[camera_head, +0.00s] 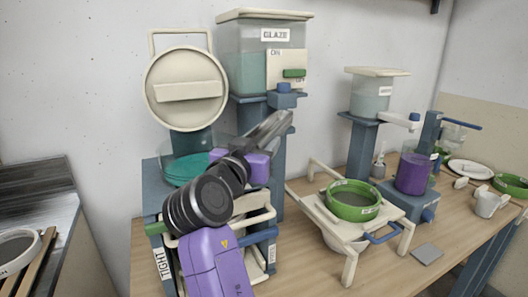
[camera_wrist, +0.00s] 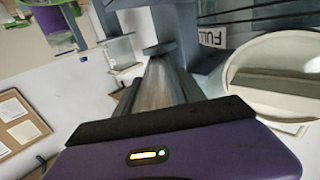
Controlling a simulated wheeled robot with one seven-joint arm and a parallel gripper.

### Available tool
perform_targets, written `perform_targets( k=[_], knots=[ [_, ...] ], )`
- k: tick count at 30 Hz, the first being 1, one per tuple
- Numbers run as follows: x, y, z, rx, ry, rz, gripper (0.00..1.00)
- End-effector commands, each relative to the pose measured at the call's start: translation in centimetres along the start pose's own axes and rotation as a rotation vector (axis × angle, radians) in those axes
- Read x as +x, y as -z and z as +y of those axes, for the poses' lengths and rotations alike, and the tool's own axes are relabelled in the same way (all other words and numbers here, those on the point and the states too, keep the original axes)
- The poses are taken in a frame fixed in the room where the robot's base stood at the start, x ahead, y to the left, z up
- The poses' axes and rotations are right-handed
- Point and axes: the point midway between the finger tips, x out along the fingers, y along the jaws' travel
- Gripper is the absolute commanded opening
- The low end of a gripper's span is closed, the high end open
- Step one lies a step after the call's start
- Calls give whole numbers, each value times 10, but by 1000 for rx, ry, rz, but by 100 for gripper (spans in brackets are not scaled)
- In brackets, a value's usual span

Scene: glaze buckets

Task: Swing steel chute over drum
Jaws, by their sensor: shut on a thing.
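The steel chute (camera_head: 268,130) is a grey metal trough below the glaze tank's outlet. My gripper (camera_head: 246,152) is shut on its near end. In the wrist view the chute (camera_wrist: 165,82) runs from my dark jaws (camera_wrist: 160,118) away to a blue-grey bracket. The drum (camera_head: 166,172) looks like a clear round vessel with teal glaze inside, at the left on a blue-grey stand. My arm and gripper hide part of it. Its round cream lid (camera_head: 186,112) stands raised behind it and also shows in the wrist view (camera_wrist: 262,98). Whether the chute overhangs the drum is unclear.
The glaze tank (camera_head: 243,70) with a green-handled valve (camera_head: 294,73) stands above the chute. To the right are a green-rimmed sieve (camera_head: 353,201) on a cream frame, a purple container (camera_head: 412,172) and a mug (camera_head: 487,204). The table front right is fairly clear.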

Motion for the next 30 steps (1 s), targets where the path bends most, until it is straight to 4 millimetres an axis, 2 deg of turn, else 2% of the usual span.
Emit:
perform_targets(
  k=[12, 13, 15, 16, 25, 30],
  knots=[
    [1, -1, -1, -2, -3, -3, 0],
    [1, -1, -1, -2, -3, -3, 53],
    [1, -1, -1, -2, -3, -3, 67],
    [1, -1, -1, -2, -3, -3, 69],
    [0, -1, -1, -2, -3, -2, 69],
    [-16, -2, -1, -2, -2, -1, 69]
  ],
)
